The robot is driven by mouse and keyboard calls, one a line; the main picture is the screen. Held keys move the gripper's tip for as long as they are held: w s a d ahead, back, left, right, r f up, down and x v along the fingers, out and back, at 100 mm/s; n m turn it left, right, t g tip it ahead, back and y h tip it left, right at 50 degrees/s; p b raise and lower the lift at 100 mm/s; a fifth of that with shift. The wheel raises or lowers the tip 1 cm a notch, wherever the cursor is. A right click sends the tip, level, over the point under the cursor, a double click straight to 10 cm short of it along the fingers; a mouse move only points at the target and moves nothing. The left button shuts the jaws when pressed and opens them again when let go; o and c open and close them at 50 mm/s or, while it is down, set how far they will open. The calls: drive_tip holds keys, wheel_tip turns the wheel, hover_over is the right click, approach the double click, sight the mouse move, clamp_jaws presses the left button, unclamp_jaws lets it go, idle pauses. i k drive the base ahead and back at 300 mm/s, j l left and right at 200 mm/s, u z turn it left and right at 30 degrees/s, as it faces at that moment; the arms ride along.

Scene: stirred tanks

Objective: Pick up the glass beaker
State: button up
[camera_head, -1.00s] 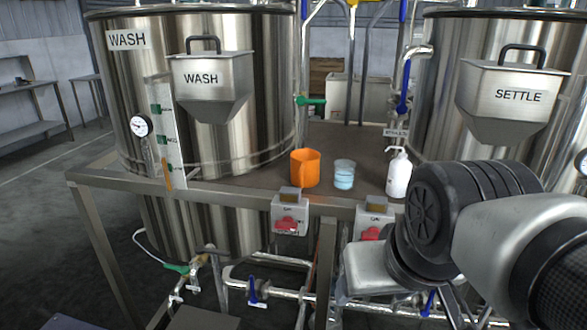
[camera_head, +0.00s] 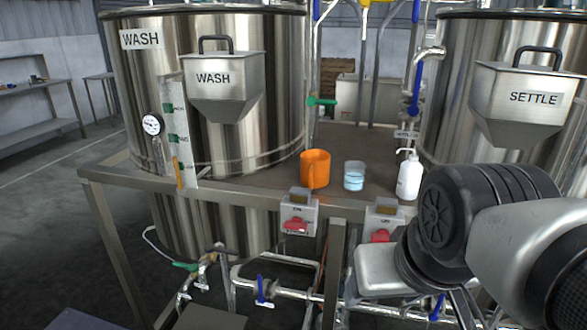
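The glass beaker (camera_head: 354,175) stands upright on the metal platform between the two tanks. It is clear, with pale blue liquid in its lower part. An orange jug (camera_head: 315,169) stands just to its left and a white pump bottle (camera_head: 409,175) to its right, both apart from it. My arm reaches in from the lower right, with dark joints and a pale grey link. My gripper's fingers cannot be made out; the end of the arm is hidden or too unclear to read. Nothing touches the beaker.
The WASH tank (camera_head: 278,100) stands left and the SETTLE tank (camera_head: 450,110) right. The platform's front edge (camera_head: 250,199) carries switch boxes with red switches (camera_head: 295,224). Pipes and valves run below. The platform behind the beaker is clear.

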sight(355, 171)
drive_tip(key=i+j+z, duration=0.3)
drive_tip(key=z, duration=0.15)
drive_tip(key=i+j+z, duration=0.25)
drive_tip(key=j+z, duration=0.15)
drive_tip(key=i+l+z, duration=0.05)
